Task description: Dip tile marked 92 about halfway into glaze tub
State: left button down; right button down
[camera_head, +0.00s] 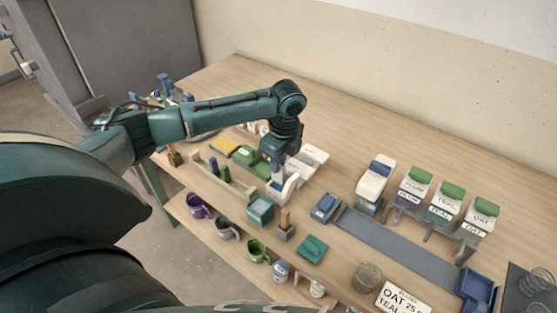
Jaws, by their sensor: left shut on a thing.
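My left gripper (276,178) points down at the middle of the bench, among small white and teal containers. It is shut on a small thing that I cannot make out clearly. A white piece (287,190) shows right at the fingers; I cannot tell whether it is held or stands behind them. No number 92 can be read on any tile. Several tubs with green lids stand at the right, among them one labelled TEAL (440,215) and one labelled OAT (478,218). My right gripper is not in view.
A sign (403,299) reading OAT and TEAL lies near the front edge. A long grey strip (397,246) runs beside the tubs, with a blue tray (477,288) at its end. Mugs, including a green one (257,250), line the front.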

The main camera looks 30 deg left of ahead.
aim_at(278, 182)
pick_arm(q)
jog(key=shift+f+b, duration=0.85)
jog(key=shift+f, duration=1.9)
jog(key=shift+r, duration=0.1)
dwell(1.2)
jog(key=shift+r+p, duration=0.95)
jog(key=shift+r, duration=1.5)
jog(key=shift+r, duration=0.1)
jog(key=shift+r, duration=1.45)
jog(key=shift+f, duration=0.1)
